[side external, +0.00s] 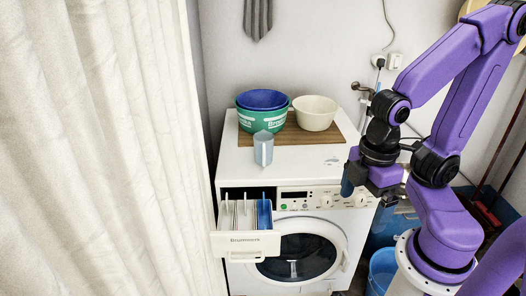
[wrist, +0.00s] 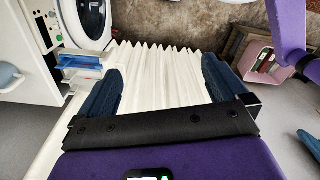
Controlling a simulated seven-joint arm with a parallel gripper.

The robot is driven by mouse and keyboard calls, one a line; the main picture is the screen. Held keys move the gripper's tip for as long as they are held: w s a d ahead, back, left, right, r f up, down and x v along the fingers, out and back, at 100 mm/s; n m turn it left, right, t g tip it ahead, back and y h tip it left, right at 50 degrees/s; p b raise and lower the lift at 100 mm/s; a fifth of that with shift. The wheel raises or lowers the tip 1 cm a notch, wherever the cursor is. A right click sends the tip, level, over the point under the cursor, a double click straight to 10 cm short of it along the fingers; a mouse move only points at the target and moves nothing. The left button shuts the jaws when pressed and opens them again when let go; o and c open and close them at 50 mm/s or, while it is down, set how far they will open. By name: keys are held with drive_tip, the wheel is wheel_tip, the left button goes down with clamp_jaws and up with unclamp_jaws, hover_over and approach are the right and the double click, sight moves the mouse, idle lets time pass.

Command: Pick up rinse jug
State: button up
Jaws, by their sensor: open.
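The rinse jug, seemingly the small grey-blue jug (side external: 263,149), stands upright on the white top of the washing machine near its front edge, above the open drawer. In the wrist view a grey-blue shape (wrist: 8,75) at the left edge looks like the same jug, partly cut off. My gripper (side external: 348,184) is to the right of the jug and lower, in front of the machine's right side. In the wrist view my gripper (wrist: 162,70) has its two dark blue fingers wide apart, with nothing held between them; the pleated curtain shows beyond.
The washing machine (side external: 225,165) has its detergent drawer (side external: 245,243) pulled out below the jug. Green and blue bowls (side external: 262,116) and a cream bowl (side external: 315,114) stand behind the jug on a wooden board (side external: 285,139). A white curtain (side external: 90,150) hangs at left.

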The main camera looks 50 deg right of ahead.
drive_tip(key=c, duration=1.1)
drive_tip(key=shift+o, duration=0.2)
